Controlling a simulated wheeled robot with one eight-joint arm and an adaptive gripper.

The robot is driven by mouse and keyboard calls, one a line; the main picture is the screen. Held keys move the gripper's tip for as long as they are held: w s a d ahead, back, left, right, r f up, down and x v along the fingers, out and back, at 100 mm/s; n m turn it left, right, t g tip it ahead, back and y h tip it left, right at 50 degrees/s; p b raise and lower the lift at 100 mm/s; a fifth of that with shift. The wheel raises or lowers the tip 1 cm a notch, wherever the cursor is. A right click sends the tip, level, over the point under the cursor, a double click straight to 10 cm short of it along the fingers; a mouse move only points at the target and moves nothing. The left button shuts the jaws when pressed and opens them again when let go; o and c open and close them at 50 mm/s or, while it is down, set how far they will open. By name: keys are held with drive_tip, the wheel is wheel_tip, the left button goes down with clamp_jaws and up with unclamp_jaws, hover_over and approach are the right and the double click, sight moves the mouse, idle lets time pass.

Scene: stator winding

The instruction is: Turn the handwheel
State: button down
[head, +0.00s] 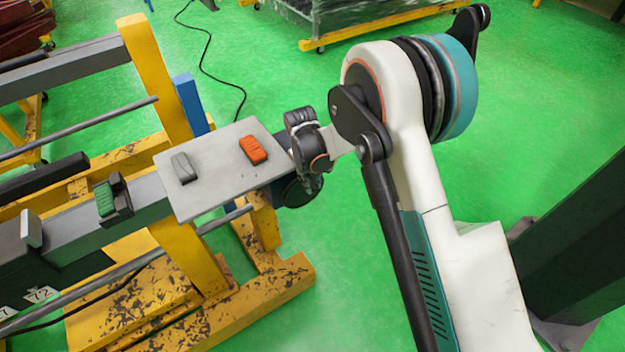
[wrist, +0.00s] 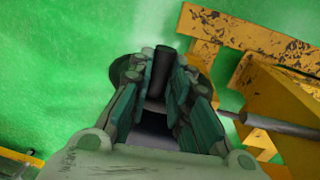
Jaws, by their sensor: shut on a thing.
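The handwheel (head: 297,194) is a dark disc at the right end of the yellow frame in the head view, partly hidden by my wrist and the plate. In the wrist view its dark rim (wrist: 121,71) shows left of the fingers. A black upright handle (wrist: 164,60) stands between the two green-grey fingers of my gripper (wrist: 161,75). My gripper is shut on this handle. In the head view my gripper (head: 311,182) is small and mostly hidden under my wrist, right beside the wheel. The exact finger contact is hard to see.
A grey plate (head: 208,193) with an orange switch (head: 253,150) and a grey switch (head: 184,168) lies just left of my wrist. The worn yellow frame (head: 170,95) and a metal rod (wrist: 270,124) are close by. Green floor (head: 540,120) is open at right.

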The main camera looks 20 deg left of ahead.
drive_tip(key=shift+s, duration=0.1)
drive_tip(key=c, duration=1.5)
unclamp_jaws()
drive_tip(key=shift+r, duration=0.1)
drive_tip(key=r, duration=0.7)
drive_tip(key=s+a+r, duration=0.1)
drive_tip(key=r, duration=0.3)
drive_tip(key=shift+r, duration=0.35)
